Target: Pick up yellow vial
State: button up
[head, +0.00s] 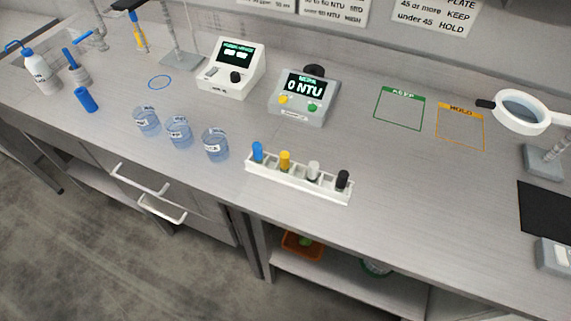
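The yellow-capped vial (285,160) stands upright in a white rack (300,187) near the front edge of the bench. It is second from the left in the rack. A blue-capped vial (257,151) is to its left. A white-capped vial (313,171) and a black-capped vial (343,180) are to its right. The lower parts of the vials are partly hidden by the rack. My gripper does not show in the head view.
Several labelled beakers (215,146) stand left of the rack. A turbidity meter (303,98) reading 0 NTU and another white instrument (232,70) stand behind. Green KEEP (399,109) and orange HOLD (460,127) outlines are empty. A magnifier lamp (520,110) stands at right. Bench right of the rack is clear.

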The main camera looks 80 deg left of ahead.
aim_at(284, 156)
jog(key=k, duration=1.5)
jog(key=u, duration=2.45)
jog(key=i, duration=0.6)
jog(key=u, duration=0.05)
